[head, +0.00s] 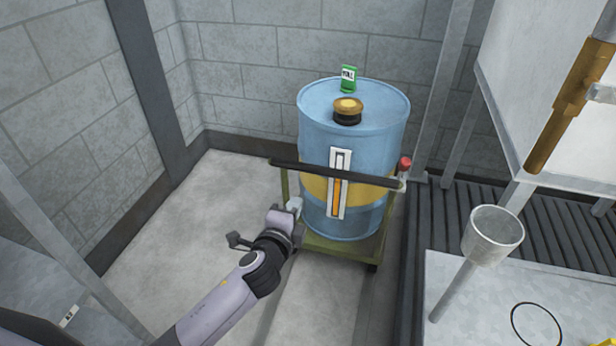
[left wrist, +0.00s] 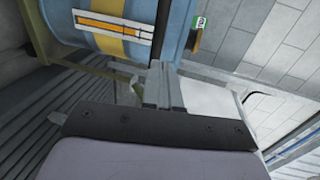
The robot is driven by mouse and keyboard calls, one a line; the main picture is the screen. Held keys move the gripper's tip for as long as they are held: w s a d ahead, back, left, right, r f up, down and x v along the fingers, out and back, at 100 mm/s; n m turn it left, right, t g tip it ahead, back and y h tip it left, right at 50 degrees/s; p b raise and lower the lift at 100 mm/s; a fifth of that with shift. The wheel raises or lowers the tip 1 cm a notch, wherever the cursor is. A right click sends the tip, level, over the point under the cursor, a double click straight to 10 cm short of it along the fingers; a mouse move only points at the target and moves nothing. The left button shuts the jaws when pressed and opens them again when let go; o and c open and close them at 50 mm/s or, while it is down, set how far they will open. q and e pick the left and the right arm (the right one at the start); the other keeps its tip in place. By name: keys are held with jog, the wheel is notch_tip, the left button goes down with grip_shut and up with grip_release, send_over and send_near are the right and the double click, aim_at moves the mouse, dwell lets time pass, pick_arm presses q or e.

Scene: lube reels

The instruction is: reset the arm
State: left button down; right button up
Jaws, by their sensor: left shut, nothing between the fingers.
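My left arm reaches in from the bottom of the head view. Its gripper (head: 295,206) is beside the lower left of a blue drum (head: 368,140) with a yellow band. In the left wrist view the gripper's fingers (left wrist: 163,72) are together with nothing between them. The drum (left wrist: 182,28) shows past them at the top. Whether the fingertips touch the drum or its cart I cannot tell. My right gripper is not in either view.
The drum stands on a green cart (head: 338,249) with a black handle bar (head: 300,167). A grey funnel (head: 493,232) on a post and a brown-gold pipe (head: 570,105) stand at the right. Block walls close the back and left; floor left of the cart is clear.

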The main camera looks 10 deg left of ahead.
pick_arm(q)
jog(key=s+a+f+n+g+h, duration=0.1)
jog(key=s+f+n+g, duration=0.25)
jog(key=s+n, duration=0.55)
jog(key=s+a+f+n+g+h, duration=0.15)
jog(key=s+f+n, duration=0.35)
jog(key=s, duration=0.9)
notch_tip(320, 180, up, 16)
jog(key=s+a+n+p, duration=0.2)
jog(key=p, duration=1.8)
jog(key=shift+s+a+y, duration=0.2)
jog(key=shift+s+y, duration=0.15)
jog(key=shift+y, duration=0.1)
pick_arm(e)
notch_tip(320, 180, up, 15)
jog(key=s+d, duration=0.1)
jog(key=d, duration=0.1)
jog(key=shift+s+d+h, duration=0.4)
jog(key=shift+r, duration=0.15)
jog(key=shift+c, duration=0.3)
